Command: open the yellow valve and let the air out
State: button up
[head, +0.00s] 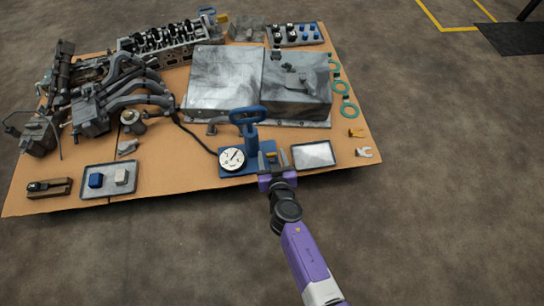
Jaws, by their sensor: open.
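A hand pump with a blue handle (247,115) stands on a blue base (240,170) at the front edge of the brown board. A round white gauge (232,159) with a dark needle is at its left. My gripper (268,158), at the end of a purple and black arm, reaches over the base's right end. Its two fingers are apart and point away from the camera. Any yellow valve at the pump is too small or hidden by my fingers to make out. I cannot tell whether the fingers touch anything. The needle's reading is too small to read.
A grey tray (313,155) lies close right of my gripper. A small yellow part (355,133) and a pale forked part (363,153) lie farther right. A large metal tank (262,82) stands behind the pump. A dark hose runs left from the gauge. Open floor lies in front.

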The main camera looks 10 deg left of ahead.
grip_shut()
